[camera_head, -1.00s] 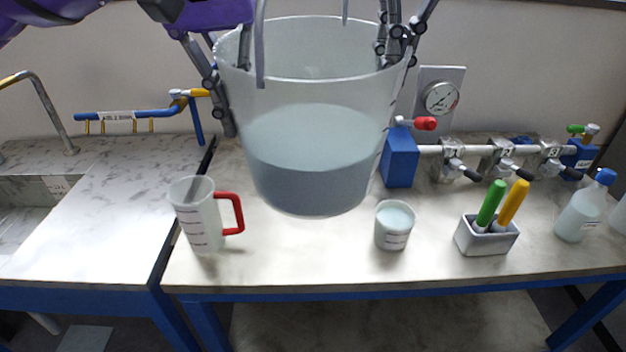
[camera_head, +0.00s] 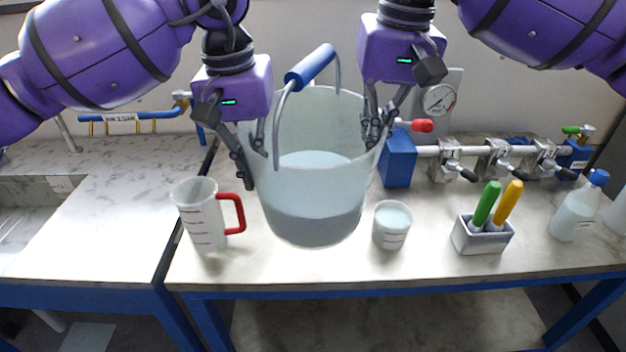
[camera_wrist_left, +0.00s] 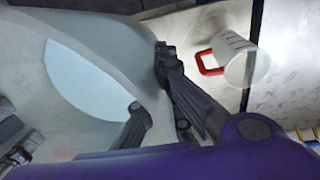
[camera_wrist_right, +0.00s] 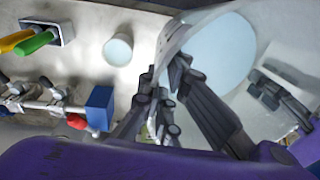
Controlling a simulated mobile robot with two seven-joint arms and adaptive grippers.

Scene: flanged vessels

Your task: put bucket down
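The translucent bucket (camera_head: 318,195) holds grey-blue liquid and hangs upright at, or just above, the bench in the middle of the head view; I cannot tell whether its base touches.
A red-handled jug (camera_head: 203,215) stands left of the bucket and a small cup (camera_head: 391,225) close to its right. The bench front edge (camera_head: 400,285) is near.

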